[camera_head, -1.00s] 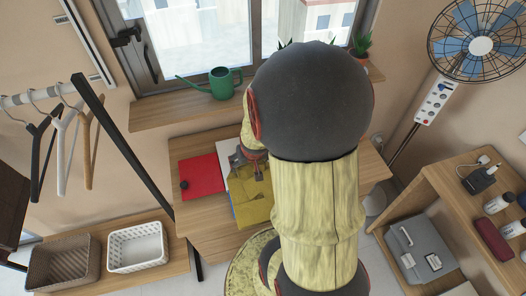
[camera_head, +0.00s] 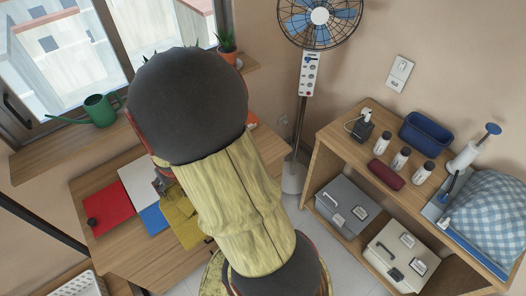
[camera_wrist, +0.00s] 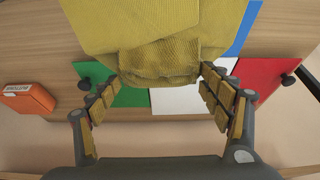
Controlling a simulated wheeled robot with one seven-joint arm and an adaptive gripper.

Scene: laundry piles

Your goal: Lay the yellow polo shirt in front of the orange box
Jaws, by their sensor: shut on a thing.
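The yellow polo shirt (camera_wrist: 160,30) is held bunched at its edge between the fingers of my gripper (camera_wrist: 160,77), and the rest spreads over the table side in the wrist view. In the head view the shirt (camera_head: 181,219) hangs beside my arm, right of the blue sheet, with my gripper (camera_head: 163,186) at its upper left edge. Whether the shirt touches the table is unclear. The orange box (camera_wrist: 27,101), labelled on its side, stands at the left near the table edge in the wrist view. Only a small orange piece of it (camera_head: 252,121) shows in the head view beside my arm.
Red (camera_head: 108,208), white (camera_head: 138,180), blue (camera_head: 153,219) and green (camera_wrist: 131,97) flat pieces lie on the wooden table (camera_head: 125,258). A shelf unit (camera_head: 330,147) with grey boxes stands right. A fan (camera_head: 319,17) and a sill with a green watering can (camera_head: 98,110) are behind.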

